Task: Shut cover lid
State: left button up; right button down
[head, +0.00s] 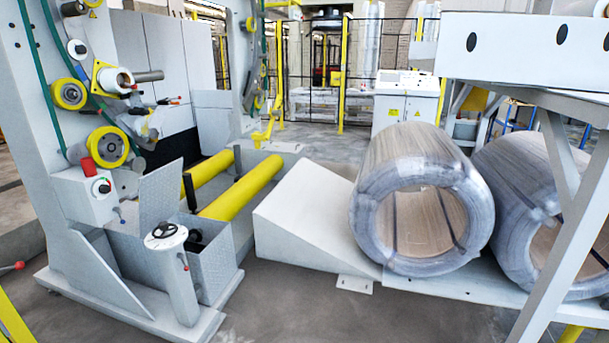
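A grey speckled cover lid (161,194) stands raised and tilted at the left-center, on the wrapping machine. Below and right of it is an open grey box (213,268), with dark parts (195,237) visible inside. The lid stands at the left side of the box opening. A grey post with a round handwheel (166,235) stands in front of the box and hides part of it. Neither of my grippers is in view.
Two yellow rollers (243,187) lie behind the box. A light grey ramp (308,215) leads to wrapped coils (415,190) on the right. The machine frame (40,110) rises at left. A metal stand (565,150) blocks the right. Bare floor (300,310) lies in front.

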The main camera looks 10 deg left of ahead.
aim_at(159, 190)
jog(key=i, duration=2)
jog(key=u, duration=1)
jog(key=i, duration=1.1)
jog(key=u, duration=1.35)
jog(key=i, duration=0.7)
jog(key=u, duration=0.4)
